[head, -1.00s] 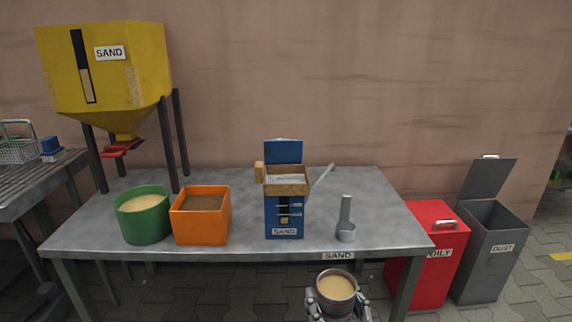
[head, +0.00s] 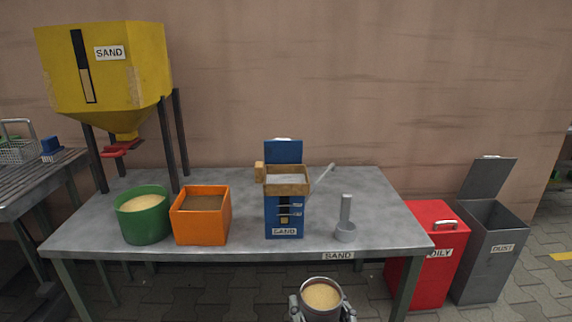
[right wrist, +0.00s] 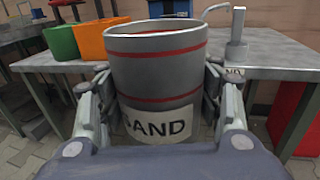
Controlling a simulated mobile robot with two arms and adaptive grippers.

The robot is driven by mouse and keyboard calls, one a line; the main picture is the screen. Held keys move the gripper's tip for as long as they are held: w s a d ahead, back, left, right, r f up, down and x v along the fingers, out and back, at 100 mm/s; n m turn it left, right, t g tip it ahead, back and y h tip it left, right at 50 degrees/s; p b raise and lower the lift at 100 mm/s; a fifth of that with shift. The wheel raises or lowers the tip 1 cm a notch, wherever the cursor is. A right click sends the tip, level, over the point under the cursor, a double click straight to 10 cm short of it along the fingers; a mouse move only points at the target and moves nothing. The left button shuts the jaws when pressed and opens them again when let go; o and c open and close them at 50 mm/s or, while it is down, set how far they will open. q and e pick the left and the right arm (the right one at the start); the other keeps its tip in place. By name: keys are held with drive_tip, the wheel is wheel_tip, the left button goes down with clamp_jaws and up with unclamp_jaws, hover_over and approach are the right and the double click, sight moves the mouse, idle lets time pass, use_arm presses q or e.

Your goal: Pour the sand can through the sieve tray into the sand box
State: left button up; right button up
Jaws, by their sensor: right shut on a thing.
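The sand can (head: 322,296) is grey with red bands, and pale sand shows in its open top. In the right wrist view the can (right wrist: 157,80) stands upright between the fingers, its SAND label facing me. My right gripper (head: 322,309) is shut on it, in front of the table's front edge and below the sand box. The sand box (head: 284,217) is blue, labelled SAND, with its lid raised at the back. The sieve tray (head: 287,190), wood-framed with a pale mesh, sits on top of the box. My left gripper is not in view.
On the grey table (head: 250,244) stand a green tub (head: 145,226) of sand, an orange bin (head: 203,228) of darker material and a metal scoop (head: 345,231). A yellow sand hopper (head: 110,70) rises at the back left. Red (head: 428,270) and grey (head: 487,262) bins stand right.

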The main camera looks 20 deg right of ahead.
drive_tip(key=shift+d, duration=0.25)
drive_tip(key=shift+s+d+f, duration=0.1)
drive_tip(key=shift+d, duration=0.25)
drive_tip(key=shift+d+f+h, duration=0.1)
drive_tip(key=shift+d+h, duration=0.2)
drive_tip(key=shift+d, duration=0.05)
